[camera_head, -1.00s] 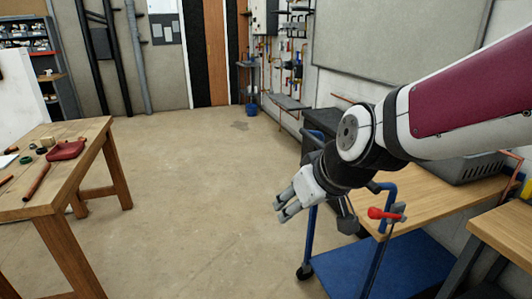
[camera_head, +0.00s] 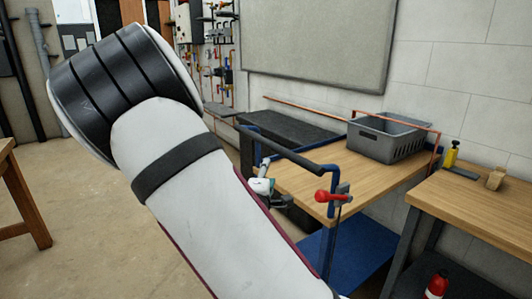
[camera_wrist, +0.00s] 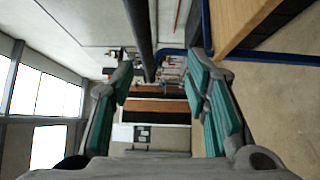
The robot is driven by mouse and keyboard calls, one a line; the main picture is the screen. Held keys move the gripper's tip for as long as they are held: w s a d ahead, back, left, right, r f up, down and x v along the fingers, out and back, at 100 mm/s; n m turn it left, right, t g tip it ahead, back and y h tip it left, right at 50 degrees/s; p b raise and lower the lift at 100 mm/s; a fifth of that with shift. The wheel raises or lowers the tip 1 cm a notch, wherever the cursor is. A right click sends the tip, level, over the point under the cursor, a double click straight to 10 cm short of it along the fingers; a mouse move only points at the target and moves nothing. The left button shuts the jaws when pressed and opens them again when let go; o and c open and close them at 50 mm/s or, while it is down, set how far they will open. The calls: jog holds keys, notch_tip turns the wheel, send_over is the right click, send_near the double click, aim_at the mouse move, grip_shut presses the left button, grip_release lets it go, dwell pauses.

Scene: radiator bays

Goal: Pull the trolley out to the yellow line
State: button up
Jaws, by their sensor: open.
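The trolley has a wooden top (camera_head: 300,190), a blue frame and a blue lower shelf (camera_head: 353,262). Its black handle bar (camera_head: 285,150) runs along its left end in the head view. A red-handled lever (camera_head: 328,196) sits on the frame near the bar's near end. My gripper (camera_head: 266,192) is just below the bar in the head view, partly hidden by my arm. In the wrist view, my gripper (camera_wrist: 166,85) is open, and the dark bar (camera_wrist: 142,38) shows between its fingers. I cannot tell whether they touch. No yellow line is in view.
A grey crate (camera_head: 388,138) stands on the trolley top by a copper pipe. Bare floor (camera_head: 85,215) lies left.

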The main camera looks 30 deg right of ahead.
aim_at(271, 149)
jog(key=shift+n+t+h, duration=0.5)
jog(key=shift+n, duration=0.1)
jog(key=x, duration=0.4)
jog(key=b+x, duration=0.1)
jog(key=x, duration=0.4)
jog(key=r+x, duration=0.1)
jog(key=x, duration=0.4)
jog(key=shift+w+a+b, duration=0.1)
jog(key=shift+a+b, duration=0.05)
jog(key=shift+b, duration=0.2)
grip_shut()
